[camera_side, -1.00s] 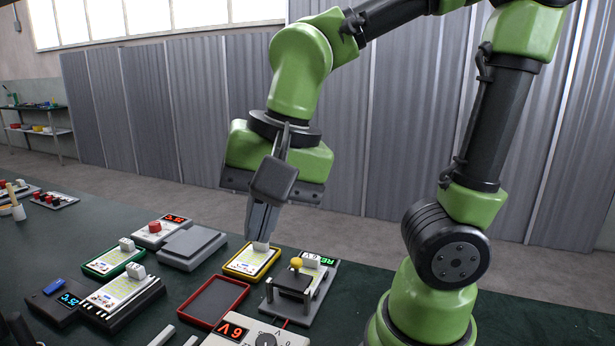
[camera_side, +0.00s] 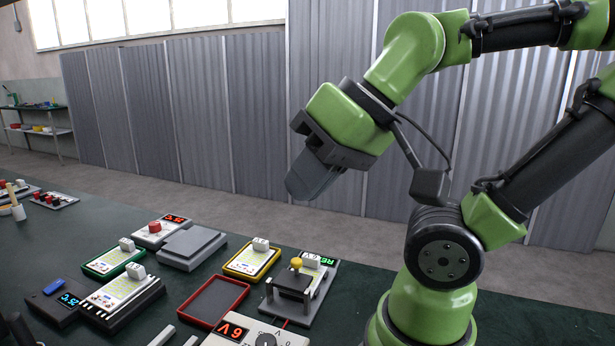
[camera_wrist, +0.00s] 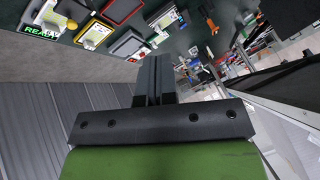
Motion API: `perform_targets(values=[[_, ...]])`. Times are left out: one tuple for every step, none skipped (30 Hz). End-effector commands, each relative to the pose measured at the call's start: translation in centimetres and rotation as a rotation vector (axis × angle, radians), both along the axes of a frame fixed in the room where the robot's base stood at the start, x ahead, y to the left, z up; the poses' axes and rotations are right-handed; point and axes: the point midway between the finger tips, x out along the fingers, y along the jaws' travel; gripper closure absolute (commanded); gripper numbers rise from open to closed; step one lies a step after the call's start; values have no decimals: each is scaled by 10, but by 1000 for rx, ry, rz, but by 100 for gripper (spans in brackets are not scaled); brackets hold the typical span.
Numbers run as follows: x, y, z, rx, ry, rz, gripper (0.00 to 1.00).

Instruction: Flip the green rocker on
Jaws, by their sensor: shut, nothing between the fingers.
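The green-rimmed housing (camera_side: 113,263) lies on the bench at the left of the side view, with a white rocker (camera_side: 126,244) at its far edge. Which way this rocker is tipped is too small to tell. My gripper (camera_side: 298,192) is shut and empty, raised well above the bench and to the right of the green-rimmed housing, touching nothing. Its closed fingers also show in the wrist view (camera_wrist: 153,68). The yellow-rimmed housing (camera_side: 252,262) with its own white rocker (camera_side: 261,244) stands below and left of my gripper.
A grey block (camera_side: 192,248) and a red-button unit (camera_side: 158,232) stand beside the green-rimmed housing. A red-rimmed tray (camera_side: 213,300), a stand with a yellow knob (camera_side: 296,263), a dark housing (camera_side: 122,302) and a 6V supply (camera_side: 255,332) crowd the front.

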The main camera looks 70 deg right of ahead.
Motion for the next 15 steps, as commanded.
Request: perform_targets(values=[[0, 0, 0, 0, 0, 0, 100], [0, 0, 0, 0, 0, 0, 100], [0, 0, 0, 1, 1, 0, 100], [0, 0, 0, 1, 1, 0, 100], [0, 0, 0, 1, 1, 0, 100], [0, 0, 0, 1, 1, 0, 100], [0, 0, 0, 1, 1, 0, 100], [0, 0, 0, 1, 1, 0, 100], [0, 0, 0, 1, 1, 0, 100], [0, 0, 0, 1, 1, 0, 100], [0, 0, 0, 1, 1, 0, 100], [0, 0, 0, 2, 3, -1, 100], [1, 1, 0, 5, 7, -4, 100], [1, 1, 0, 9, 13, -8, 100], [3, 2, -1, 20, 28, -20, 100]])
